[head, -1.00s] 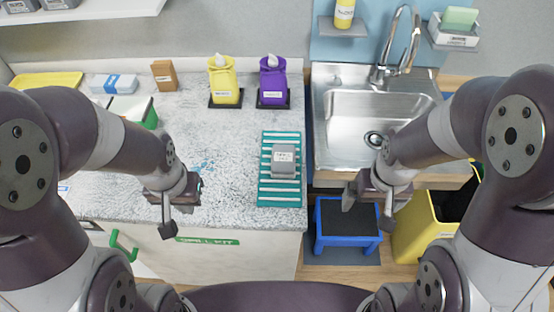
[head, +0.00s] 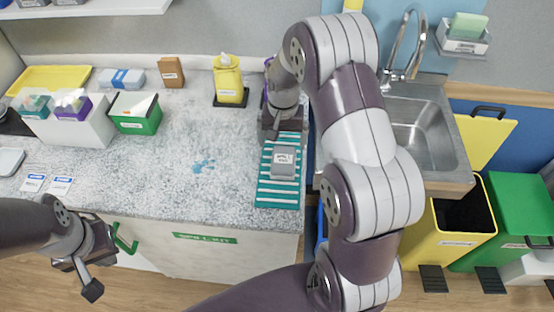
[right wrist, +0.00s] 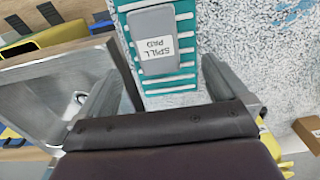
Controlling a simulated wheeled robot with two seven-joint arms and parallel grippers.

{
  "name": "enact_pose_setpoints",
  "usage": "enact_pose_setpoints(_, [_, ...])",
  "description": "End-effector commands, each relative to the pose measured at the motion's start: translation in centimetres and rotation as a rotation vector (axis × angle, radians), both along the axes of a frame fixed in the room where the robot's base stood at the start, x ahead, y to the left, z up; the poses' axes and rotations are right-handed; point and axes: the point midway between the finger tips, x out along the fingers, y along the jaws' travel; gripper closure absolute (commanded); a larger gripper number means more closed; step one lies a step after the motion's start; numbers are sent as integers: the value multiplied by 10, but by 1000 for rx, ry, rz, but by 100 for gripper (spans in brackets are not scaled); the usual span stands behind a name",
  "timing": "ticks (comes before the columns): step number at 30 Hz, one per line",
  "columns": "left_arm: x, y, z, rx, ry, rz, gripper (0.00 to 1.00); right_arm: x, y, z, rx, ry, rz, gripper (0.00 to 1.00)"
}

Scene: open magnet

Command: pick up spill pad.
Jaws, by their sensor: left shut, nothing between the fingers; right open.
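The spill pad (head: 284,170) is a small grey block with a white label. It lies on a teal and white striped mat (head: 276,198) near the counter's right edge. In the right wrist view the pad (right wrist: 153,24) shows its label upside down, on the striped mat (right wrist: 170,86). My right gripper (head: 271,128) is open and empty, just behind the pad above the mat's far end; its fingers (right wrist: 165,85) show on either side of the mat. My left gripper (head: 86,274) is shut and empty, low at the left in front of the counter.
A yellow bottle (head: 229,80) stands behind; a purple one is mostly hidden by my right arm. The sink (head: 425,135) is to the right. A green box (head: 136,113) and glove boxes stand left. Blue spots (head: 203,166) mark the otherwise clear counter middle.

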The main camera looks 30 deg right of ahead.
Motion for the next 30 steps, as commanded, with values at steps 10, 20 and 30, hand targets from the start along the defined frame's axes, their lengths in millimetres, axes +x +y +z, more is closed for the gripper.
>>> enact_pose_setpoints(10, [0,0,21,0,0,0,100,-9,0,-50,1,3,2,0])
enact_pose_setpoints(20, [0,0,22,0,0,0,100,-9,-1,-79,-1,-3,3,0])
enact_pose_setpoints(30, [0,0,22,0,0,0,100,-9,-1,-79,-1,-3,3,62])
